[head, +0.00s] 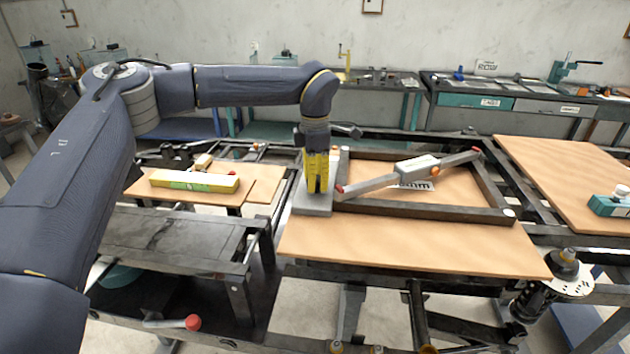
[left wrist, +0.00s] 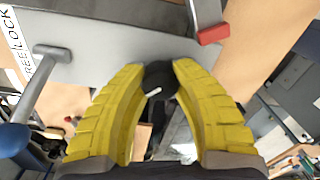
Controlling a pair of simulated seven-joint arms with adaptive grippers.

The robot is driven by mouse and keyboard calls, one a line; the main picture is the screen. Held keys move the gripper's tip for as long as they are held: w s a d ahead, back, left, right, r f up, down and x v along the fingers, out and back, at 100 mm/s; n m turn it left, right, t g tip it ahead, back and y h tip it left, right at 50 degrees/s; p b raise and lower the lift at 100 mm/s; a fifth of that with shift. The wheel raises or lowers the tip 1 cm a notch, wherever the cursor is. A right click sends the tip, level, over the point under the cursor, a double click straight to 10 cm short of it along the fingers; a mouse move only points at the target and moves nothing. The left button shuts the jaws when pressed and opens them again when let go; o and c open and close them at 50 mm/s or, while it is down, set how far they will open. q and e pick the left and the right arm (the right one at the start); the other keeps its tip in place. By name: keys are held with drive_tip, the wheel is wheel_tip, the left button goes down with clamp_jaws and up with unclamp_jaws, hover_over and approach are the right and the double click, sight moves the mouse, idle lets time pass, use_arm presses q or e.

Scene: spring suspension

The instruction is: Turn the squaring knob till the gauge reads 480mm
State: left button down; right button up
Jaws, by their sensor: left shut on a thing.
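My left gripper (head: 317,186) points down over a grey block (head: 312,208) at the frame's left corner. In the left wrist view its yellow fingers (left wrist: 159,72) are closed around a small black knob (left wrist: 159,84) with a white pointer line. A diagonal gauge bar (head: 376,184) with red ends spans the dark rectangular frame (head: 430,209). It carries a grey box (head: 416,168) with an orange button. I cannot read a gauge value. A white label (head: 413,186) lies partly under the bar. My right gripper is not in view.
A lever (left wrist: 44,60) beside a FREE/LOCK label (left wrist: 38,45) shows near the knob in the left wrist view. The frame lies on a wooden board (head: 410,245). A yellow-green level (head: 195,181) lies on the bench at left. Another board (head: 570,180) is at right.

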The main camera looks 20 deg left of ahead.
use_arm(q)
drive_tip(key=c, duration=0.9)
unclamp_jaws()
wheel_tip(320, 180, up, 12)
drive_tip(key=shift+w, duration=0.2)
